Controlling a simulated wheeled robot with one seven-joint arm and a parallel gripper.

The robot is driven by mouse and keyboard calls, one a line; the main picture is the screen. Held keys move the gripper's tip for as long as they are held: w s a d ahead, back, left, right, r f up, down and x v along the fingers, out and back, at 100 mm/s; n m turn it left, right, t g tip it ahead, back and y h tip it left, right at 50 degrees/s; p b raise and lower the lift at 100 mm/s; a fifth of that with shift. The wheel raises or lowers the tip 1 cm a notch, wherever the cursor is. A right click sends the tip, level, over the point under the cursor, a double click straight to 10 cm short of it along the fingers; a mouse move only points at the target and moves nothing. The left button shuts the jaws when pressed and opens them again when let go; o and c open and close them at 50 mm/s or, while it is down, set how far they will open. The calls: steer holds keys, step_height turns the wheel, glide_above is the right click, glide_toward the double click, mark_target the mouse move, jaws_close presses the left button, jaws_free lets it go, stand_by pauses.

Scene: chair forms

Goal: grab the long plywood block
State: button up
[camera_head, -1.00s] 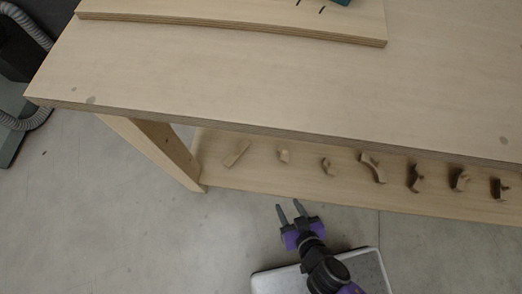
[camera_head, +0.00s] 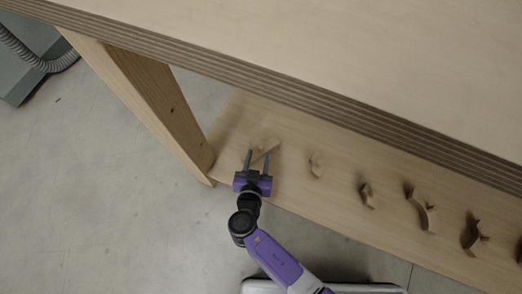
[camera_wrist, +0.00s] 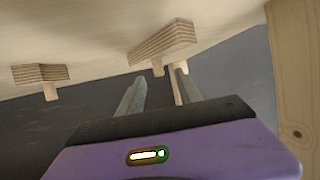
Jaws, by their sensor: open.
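The long plywood block (camera_head: 273,149) is a thin, pale, elongated piece lying at a slant near the left end of the low shelf (camera_head: 325,195). My gripper (camera_head: 258,153) is open over the shelf's front edge, its two fingers pointing at the block and partly covering it in the head view. In the wrist view, a block with layered plywood edges (camera_wrist: 163,42) lies just ahead of the fingertips, and my gripper (camera_wrist: 160,76) shows nothing held. I cannot tell whether the fingertips are touching the block.
Several smaller, curved or angular plywood pieces, such as one nearby (camera_head: 316,166), lie in a row to the right. The thick tabletop (camera_head: 330,60) overhangs the shelf. A wooden leg (camera_head: 150,95) stands close left of my gripper. Open floor (camera_head: 90,200) lies in front.

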mark_target(260, 149)
steer(key=b+x, duration=0.2)
steer(key=x, duration=0.3)
steer(key=shift+w+f, duration=0.15)
steer(key=shift+d, duration=0.1)
jaws_close()
